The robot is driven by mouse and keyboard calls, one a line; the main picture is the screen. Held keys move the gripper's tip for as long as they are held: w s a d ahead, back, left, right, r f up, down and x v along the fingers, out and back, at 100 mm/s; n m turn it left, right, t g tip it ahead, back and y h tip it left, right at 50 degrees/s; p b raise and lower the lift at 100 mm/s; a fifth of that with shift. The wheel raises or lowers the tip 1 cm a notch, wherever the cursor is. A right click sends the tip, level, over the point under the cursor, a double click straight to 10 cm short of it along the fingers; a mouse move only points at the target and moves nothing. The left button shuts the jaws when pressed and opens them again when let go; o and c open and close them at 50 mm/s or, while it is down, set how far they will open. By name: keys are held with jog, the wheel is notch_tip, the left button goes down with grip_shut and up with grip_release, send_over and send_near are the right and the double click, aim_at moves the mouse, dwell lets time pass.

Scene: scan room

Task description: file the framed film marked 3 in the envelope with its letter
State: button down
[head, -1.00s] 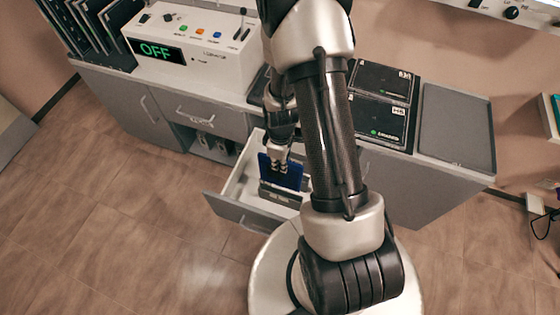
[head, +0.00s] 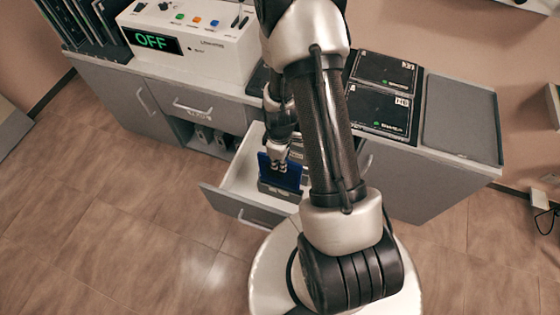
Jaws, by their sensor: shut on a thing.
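My gripper (head: 279,163) is shut on a dark blue flat thing (head: 291,177), which stands upright at the open drawer (head: 228,192). Grey pieces (head: 268,187) show in the drawer beside and below the blue thing. I cannot read any mark on the blue thing, nor tell whether it is the framed film or an envelope. Two dark framed panels with small labels, an upper one (head: 386,70) and a lower one (head: 381,112), lie on the counter to the right of my arm. Their labels are too small to read surely. My arm hides part of the drawer and counter.
A white control box (head: 205,58) with a green OFF display (head: 151,40) stands on the counter at left. Dark upright panels (head: 97,28) stand beside it. An empty grey tray (head: 462,120) lies at the counter's right end. The floor at left is clear.

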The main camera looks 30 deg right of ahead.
jog(key=b, duration=0.5)
send_over(280, 184)
jog(key=shift+w+d+f, duration=0.1)
jog(key=shift+w+f, duration=0.05)
jog(key=shift+f, duration=1.75)
jog(key=shift+w+d+f, duration=0.1)
jog(key=shift+f, duration=1.8)
jog(key=shift+a+f, duration=0.1)
jog(key=shift+f, duration=3.65)
jog(key=c, duration=1.7)
grip_release()
jog(key=shift+o, duration=0.2)
jog(key=shift+r, duration=0.1)
notch_tip(280, 184, up, 12)
jog(key=shift+r, duration=0.1)
